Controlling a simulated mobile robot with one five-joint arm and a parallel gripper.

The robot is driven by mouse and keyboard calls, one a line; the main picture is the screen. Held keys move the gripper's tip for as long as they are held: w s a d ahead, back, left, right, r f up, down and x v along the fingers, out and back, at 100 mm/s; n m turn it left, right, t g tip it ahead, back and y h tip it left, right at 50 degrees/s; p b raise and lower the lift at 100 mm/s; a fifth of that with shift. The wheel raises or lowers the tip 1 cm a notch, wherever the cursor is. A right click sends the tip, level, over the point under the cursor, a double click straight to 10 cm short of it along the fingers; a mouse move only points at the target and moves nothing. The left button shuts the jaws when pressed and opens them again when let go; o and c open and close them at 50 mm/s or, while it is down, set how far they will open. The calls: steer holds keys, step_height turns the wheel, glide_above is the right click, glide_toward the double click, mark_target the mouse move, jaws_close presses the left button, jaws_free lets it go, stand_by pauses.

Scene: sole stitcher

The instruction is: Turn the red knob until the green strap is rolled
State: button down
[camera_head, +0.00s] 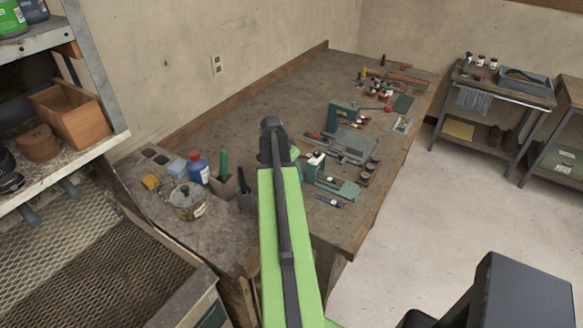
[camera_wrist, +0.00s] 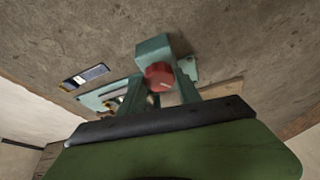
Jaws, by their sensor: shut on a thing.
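The red knob (camera_wrist: 159,76) shows in the wrist view on the front of a teal machine block (camera_wrist: 152,48), with a pale line on its face. The teal machine also stands on the workbench in the head view (camera_head: 340,188), just right of the end of my arm. My gripper (camera_head: 272,135) is at the machine, seen from behind; its fingertips are hidden. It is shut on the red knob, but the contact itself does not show. A dark green part with a black edge fills the lower wrist view. I cannot make out the green strap.
The workbench (camera_head: 270,95) holds a second teal machine (camera_head: 342,116) and several small tools farther back. A blue bottle (camera_head: 198,170), a metal pot (camera_head: 188,202) and a green-handled tool (camera_head: 223,165) stand left of my arm. Open floor (camera_head: 450,215) lies at right.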

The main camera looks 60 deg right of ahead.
steer(key=m+g, duration=0.1)
steer(key=m, duration=0.3)
steer(key=shift+w+d+m+g+y, duration=0.1)
steer(key=shift+w+m+g+y, duration=0.05)
steer(key=shift+m+g+y, duration=0.2)
steer(key=m+g+y, duration=0.1)
steer(key=m, duration=0.2)
steer(key=shift+w+m, duration=0.1)
steer(key=shift+m, duration=0.25)
steer(key=m, duration=0.2)
steer(key=m+g+y, duration=0.1)
steer(key=m, duration=0.1)
steer(key=shift+d+y, duration=0.15)
steer(key=shift+y, duration=0.1)
steer(key=shift+m+y, duration=0.8)
steer(key=shift+m, duration=1.4)
steer(key=c, duration=0.9)
jaws_free()
steer(key=shift+o, duration=0.2)
